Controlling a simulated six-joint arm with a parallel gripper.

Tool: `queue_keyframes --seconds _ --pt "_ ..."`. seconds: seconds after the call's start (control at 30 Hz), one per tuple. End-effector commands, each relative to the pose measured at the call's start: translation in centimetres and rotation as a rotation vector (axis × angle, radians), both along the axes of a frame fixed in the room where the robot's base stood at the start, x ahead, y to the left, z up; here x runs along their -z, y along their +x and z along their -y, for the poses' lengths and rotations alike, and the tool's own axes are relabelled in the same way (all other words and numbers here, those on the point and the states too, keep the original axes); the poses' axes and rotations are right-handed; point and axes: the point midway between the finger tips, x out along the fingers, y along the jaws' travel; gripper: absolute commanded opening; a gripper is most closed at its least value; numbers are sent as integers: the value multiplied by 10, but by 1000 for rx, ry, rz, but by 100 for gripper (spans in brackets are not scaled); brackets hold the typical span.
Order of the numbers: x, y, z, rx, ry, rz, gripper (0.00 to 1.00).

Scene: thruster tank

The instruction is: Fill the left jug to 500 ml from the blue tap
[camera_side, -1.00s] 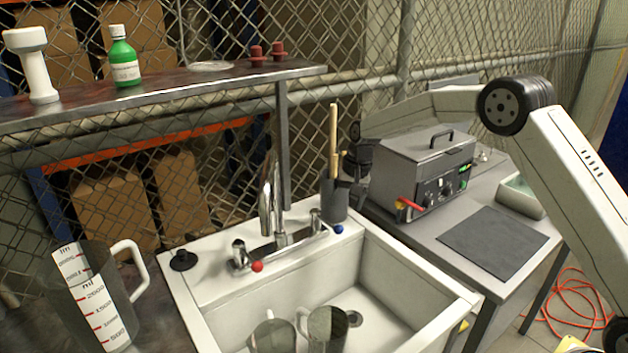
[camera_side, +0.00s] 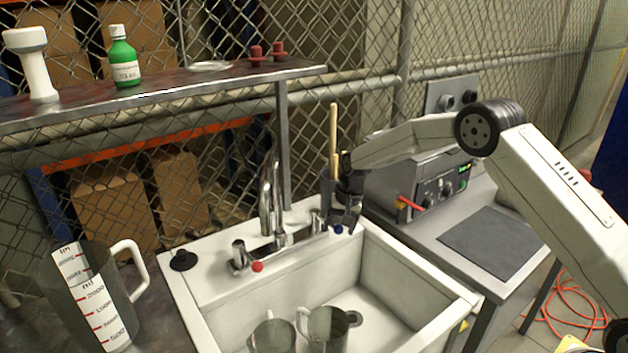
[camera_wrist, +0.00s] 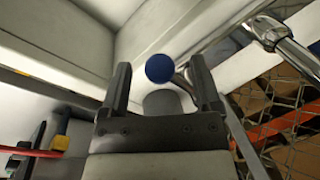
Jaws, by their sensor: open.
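The blue tap knob (camera_side: 338,229) sits on the right of the sink's tap set. In the wrist view the blue knob (camera_wrist: 160,68) lies between the spread fingers of my gripper (camera_wrist: 160,85), which is open and holds nothing. In the side view my gripper (camera_side: 347,218) hangs dark at the knob; whether it touches is unclear. The red knob (camera_side: 257,267) is on the left of the tap set. The chrome spout (camera_side: 269,195) rises behind the basin. Two jugs stand in the sink, a left jug (camera_side: 271,338) and a right jug (camera_side: 326,330); their contents cannot be read.
A large graduated jug (camera_side: 92,300) stands left of the sink (camera_side: 200,320). A dark holder with wooden sticks (camera_side: 333,140) is close behind my gripper. A grey bath machine (camera_side: 425,185) stands right, beside my arm. A shelf (camera_side: 170,97) runs above.

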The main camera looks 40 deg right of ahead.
Motion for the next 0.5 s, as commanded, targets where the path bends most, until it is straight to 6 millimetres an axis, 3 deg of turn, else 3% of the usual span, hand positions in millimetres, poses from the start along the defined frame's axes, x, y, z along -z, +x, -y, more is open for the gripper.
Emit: queue_keyframes --seconds 0.27,0.5 --pt "1 0 0 0 -1 1 81" --pt "1 0 0 0 -1 1 5"
